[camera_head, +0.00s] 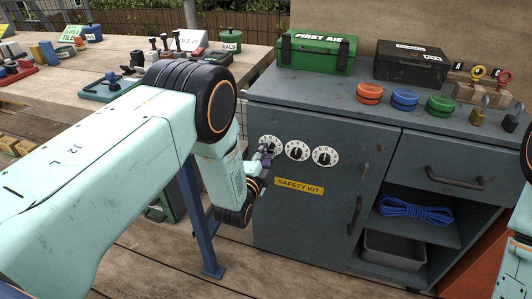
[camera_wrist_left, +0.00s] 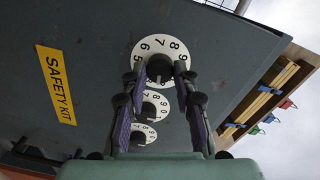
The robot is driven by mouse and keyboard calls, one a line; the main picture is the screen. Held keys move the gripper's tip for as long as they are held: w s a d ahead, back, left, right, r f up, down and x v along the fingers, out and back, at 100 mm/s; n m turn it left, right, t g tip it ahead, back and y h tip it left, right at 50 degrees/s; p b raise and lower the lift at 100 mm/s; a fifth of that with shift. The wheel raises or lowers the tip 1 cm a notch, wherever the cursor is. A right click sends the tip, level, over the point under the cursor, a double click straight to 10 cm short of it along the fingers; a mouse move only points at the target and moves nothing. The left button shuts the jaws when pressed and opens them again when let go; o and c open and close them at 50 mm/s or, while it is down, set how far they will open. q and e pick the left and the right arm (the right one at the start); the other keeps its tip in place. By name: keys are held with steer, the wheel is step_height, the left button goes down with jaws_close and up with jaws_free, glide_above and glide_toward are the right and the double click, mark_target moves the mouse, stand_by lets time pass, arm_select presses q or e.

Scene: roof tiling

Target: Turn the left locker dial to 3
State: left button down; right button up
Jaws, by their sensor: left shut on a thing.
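The left locker dial (camera_head: 270,142) is a white numbered ring with a dark knob on the grey locker door (camera_head: 305,225). My left gripper (camera_head: 266,157) is at this dial, its fingers partly covering it. In the left wrist view the fingers of the left gripper (camera_wrist_left: 159,76) close on the dark knob from both sides. There the left dial (camera_wrist_left: 141,48) shows digits from 5 to 9 on its visible ring; its reading cannot be told. The middle dial (camera_head: 297,151) and right dial (camera_head: 326,156) are beside it. My right gripper is out of view.
A yellow SAFETY KIT label (camera_head: 299,188) is below the dials. The locker top holds a green first aid box (camera_head: 316,54), a dark case (camera_head: 410,65) and several coloured round containers. A wooden workbench (camera_head: 120,48) with tools stands at the left.

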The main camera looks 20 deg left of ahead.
arm_select(q)
steer(key=m, duration=0.4)
steer(key=shift+m, duration=0.6)
steer(key=c, duration=1)
jaws_free()
steer(key=s, duration=1.2)
steer(key=shift+a+r, duration=0.1)
steer(key=shift+r, duration=0.1)
